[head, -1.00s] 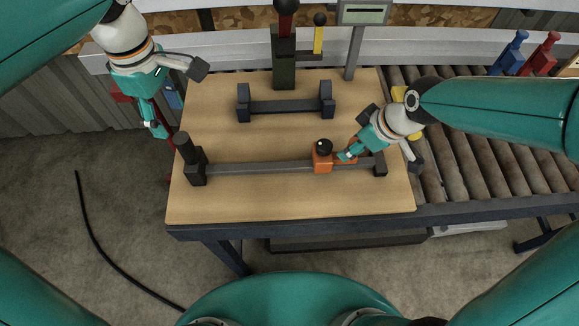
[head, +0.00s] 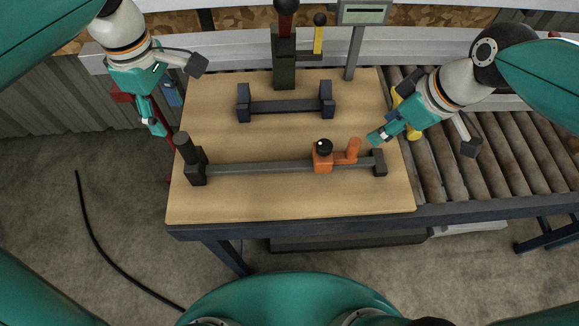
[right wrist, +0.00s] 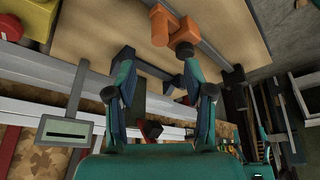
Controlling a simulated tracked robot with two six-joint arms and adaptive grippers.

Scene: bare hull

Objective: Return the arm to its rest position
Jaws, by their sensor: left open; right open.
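My right gripper (head: 376,138) is open and empty above the right edge of the wooden table. It is apart from the orange slider (head: 322,160), which sits on the long grey rail (head: 260,167) near its right end. The slider has a black knob and an orange upright peg (head: 354,148) beside it. In the right wrist view my right gripper's fingers (right wrist: 160,92) are spread with nothing between them, and the orange slider (right wrist: 170,32) shows beyond them. My left gripper (head: 158,130) is open and empty off the table's left edge.
A roller conveyor (head: 455,170) runs along the table's right side. A black bracket (head: 285,107) and a dark lever post (head: 284,65) stand at the back, with a display on a post (head: 363,14). The front of the wooden tabletop (head: 290,200) is clear.

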